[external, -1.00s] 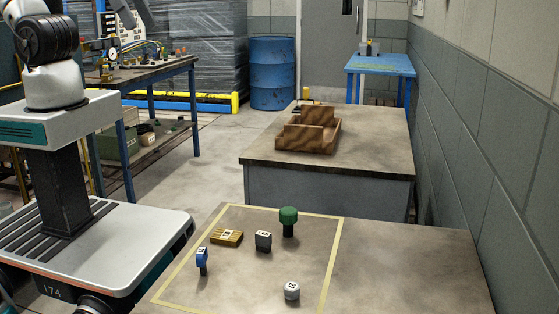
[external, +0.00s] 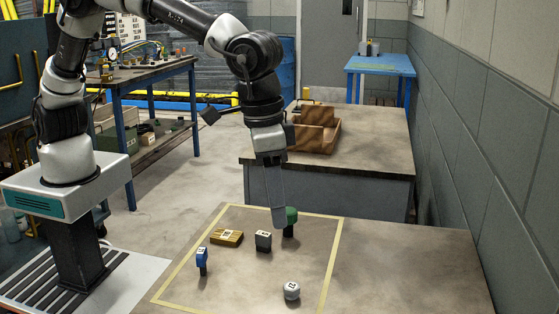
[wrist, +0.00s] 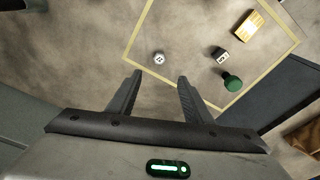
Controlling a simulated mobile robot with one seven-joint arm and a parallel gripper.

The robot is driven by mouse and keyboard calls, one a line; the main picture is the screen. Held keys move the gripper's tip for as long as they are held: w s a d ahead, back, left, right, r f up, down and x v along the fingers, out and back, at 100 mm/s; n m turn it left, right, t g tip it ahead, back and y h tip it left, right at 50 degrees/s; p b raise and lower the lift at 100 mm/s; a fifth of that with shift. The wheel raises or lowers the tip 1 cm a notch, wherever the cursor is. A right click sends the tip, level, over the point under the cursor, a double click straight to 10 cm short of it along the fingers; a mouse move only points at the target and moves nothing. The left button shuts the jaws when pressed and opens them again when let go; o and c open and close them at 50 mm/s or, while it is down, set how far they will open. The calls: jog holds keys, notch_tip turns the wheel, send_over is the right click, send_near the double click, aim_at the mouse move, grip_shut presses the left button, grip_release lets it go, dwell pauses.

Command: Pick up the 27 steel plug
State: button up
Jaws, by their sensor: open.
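The light grey round plug (external: 291,292), which looks like the steel plug, stands near the front of the taped area. The number on its pale top label is too small to read surely. In the wrist view the plug (wrist: 159,58) is beyond my fingertips, roughly in line with the gap between them. My gripper (external: 278,220) points down, open and empty. In the external view it partly covers the green-topped piece. In the wrist view the open fingers (wrist: 158,78) are apart with nothing between them.
A green-topped piece (external: 292,215), dark grey block (external: 263,240), brass-coloured block (external: 226,238) and blue piece (external: 202,258) share the taped area. The near table (external: 410,270) is bare to the right. A brown wooden tray (external: 315,140) sits on the table behind.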

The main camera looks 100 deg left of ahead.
jog(key=b, duration=0.3)
send_over(292, 286)
jog(key=s, duration=0.1)
jog(key=f, duration=1.2)
jog(key=shift+s+d+f, duration=0.15)
jog(key=shift+d+f, duration=0.05)
jog(key=shift+d, duration=0.15)
jog(key=shift+w+a+f+b, duration=0.1)
jog(key=shift+w+f+b, duration=0.1)
jog(key=shift+f, duration=0.65)
jog(key=shift+w+a+f+b, duration=0.15)
jog(key=shift+f+b, duration=0.1)
jog(key=shift+f, duration=0.65)
jog(key=shift+w+f+b, duration=0.2)
jog(key=shift+f, duration=0.65)
grip_shut()
